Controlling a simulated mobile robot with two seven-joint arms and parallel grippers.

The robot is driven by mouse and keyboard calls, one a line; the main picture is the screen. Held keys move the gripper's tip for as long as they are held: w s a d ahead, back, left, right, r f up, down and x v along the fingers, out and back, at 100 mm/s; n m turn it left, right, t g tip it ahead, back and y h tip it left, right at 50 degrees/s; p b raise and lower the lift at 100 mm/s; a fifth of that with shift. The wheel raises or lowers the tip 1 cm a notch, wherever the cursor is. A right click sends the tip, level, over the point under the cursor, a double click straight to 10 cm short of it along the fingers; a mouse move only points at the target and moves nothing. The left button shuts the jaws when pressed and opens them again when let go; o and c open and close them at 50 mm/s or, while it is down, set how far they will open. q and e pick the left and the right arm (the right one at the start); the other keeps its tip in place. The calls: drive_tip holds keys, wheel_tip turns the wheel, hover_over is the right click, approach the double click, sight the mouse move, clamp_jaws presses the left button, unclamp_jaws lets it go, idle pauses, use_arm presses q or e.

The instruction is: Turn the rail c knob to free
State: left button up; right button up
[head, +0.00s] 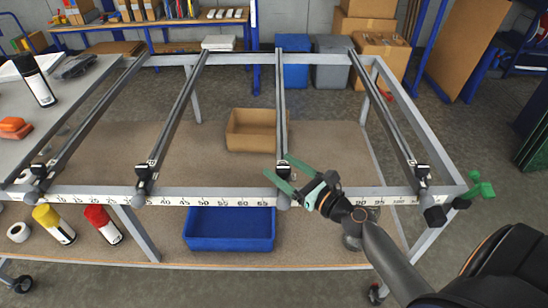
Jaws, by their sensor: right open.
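The metal frame (350,193) carries several parallel rails running away from me. I take rail c (281,95) to be the third from the left; no letter is readable. The knob's setting is too small to tell. My right gripper (278,166) is open, its green fingers spread at the near end of rail c, above the knob. I cannot tell if they touch the rail. My left gripper is not in view.
The front bar has a number scale. A green handle (480,190) sticks out at its right end. A blue bin (230,228) and a cardboard box (256,130) sit on the lower shelf. Spray cans (53,224) stand at left. The spaces between rails are open.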

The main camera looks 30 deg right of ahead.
drive_tip(key=shift+x, duration=1.6)
clamp_jaws()
